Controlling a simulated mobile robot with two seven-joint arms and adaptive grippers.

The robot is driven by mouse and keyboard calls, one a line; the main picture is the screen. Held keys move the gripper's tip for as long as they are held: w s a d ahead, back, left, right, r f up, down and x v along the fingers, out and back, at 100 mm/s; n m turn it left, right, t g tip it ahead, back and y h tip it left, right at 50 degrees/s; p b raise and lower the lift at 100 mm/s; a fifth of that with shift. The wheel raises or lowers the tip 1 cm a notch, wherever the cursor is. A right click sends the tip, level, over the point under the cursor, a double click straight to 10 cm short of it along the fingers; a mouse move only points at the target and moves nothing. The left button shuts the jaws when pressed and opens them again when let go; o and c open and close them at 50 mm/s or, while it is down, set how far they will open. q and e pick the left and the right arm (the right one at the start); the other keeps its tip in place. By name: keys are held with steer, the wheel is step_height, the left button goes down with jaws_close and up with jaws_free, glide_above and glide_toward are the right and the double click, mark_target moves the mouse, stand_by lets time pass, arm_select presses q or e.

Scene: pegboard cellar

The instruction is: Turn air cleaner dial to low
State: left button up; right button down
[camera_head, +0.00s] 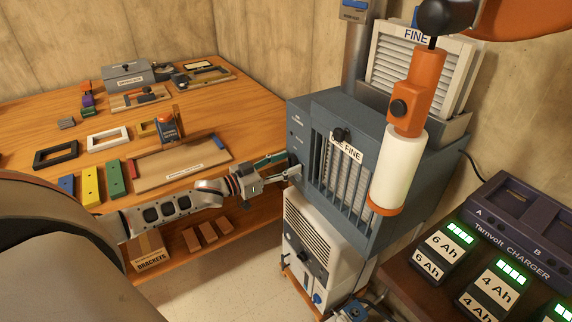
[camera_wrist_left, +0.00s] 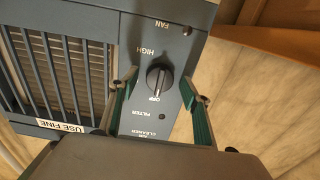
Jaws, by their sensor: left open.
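The air cleaner (camera_head: 325,130) is a blue-grey box with a slatted front, right of the wooden bench. Its black dial (camera_wrist_left: 158,79) shows in the left wrist view on a narrow panel, near the words HIGH and OFF. The dial's raised bar runs roughly up and down the picture, with one end by OFF. No LOW label is readable. In the head view the dial cannot be made out near the gripper. My left gripper (camera_head: 275,174) is at the panel side of the front. Its fingers (camera_wrist_left: 160,106) are open, one on each side of the dial, with gaps to it.
A white louvred unit (camera_head: 308,245) stands below the air cleaner. A white-and-orange cylinder (camera_head: 402,165) hangs in front of its right side. The bench (camera_head: 255,105) carries frames and coloured blocks. A battery charger (camera_head: 510,222) with several batteries is at the right.

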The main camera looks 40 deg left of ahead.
arm_select(q)
steer(key=c, duration=1.1)
steer(key=shift+m, duration=0.3)
steer(key=m, duration=0.4)
steer(key=shift+p, duration=0.35)
steer(key=shift+m, duration=4.8)
